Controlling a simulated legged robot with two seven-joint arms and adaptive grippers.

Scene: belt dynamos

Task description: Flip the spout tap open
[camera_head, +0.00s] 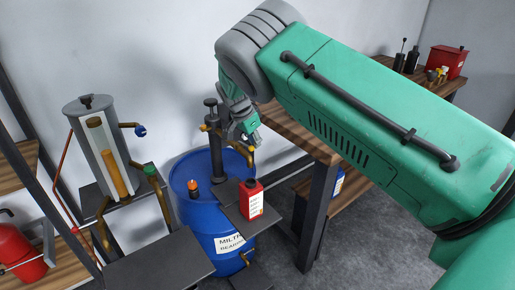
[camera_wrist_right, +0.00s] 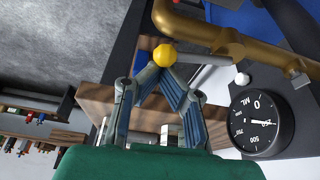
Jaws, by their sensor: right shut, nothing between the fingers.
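The brass spout (camera_head: 247,155) sticks out from the dark pump on the blue drum; it shows close up in the right wrist view (camera_wrist_right: 200,30). In that view a yellow ball (camera_wrist_right: 165,55), which looks like a tap lever's knob, sits right at my right gripper's (camera_wrist_right: 162,72) fingertips, beside the brass pipe. The fingers converge and are shut with nothing between them; I cannot tell whether they touch the ball. The right gripper (camera_head: 247,136) is small and partly hidden by its own wrist in the head view, just above the spout. My left gripper is not in view.
A round black ML dial (camera_wrist_right: 262,122) is beside the fingers. A red bottle (camera_head: 251,199) stands on a dark platform before the blue drum (camera_head: 200,212). A wooden bench (camera_head: 305,133) is close on the right. A glass-fronted cylinder (camera_head: 100,145) stands at left.

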